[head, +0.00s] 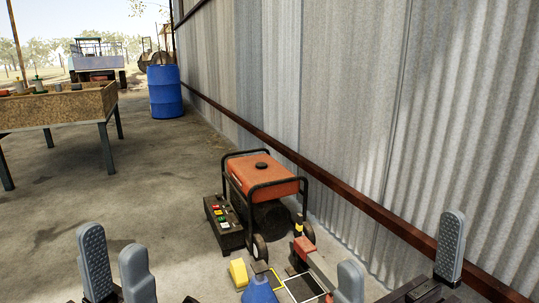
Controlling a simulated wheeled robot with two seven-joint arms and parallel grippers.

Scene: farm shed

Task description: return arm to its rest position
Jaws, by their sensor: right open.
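My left gripper (117,265) is at the bottom left, with two grey ribbed fingers pointing up. My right gripper (400,262) is at the bottom right. Its two grey fingers are wide apart and nothing shows between them. The lower parts of both grippers are cut off by the bottom edge of the picture.
An orange generator (265,175) with a black frame and wheels stands by the corrugated wall (350,100). A yellow item (238,272) and a blue item (259,291) are below. A wooden table (60,108) and blue barrel (165,92) stand farther back.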

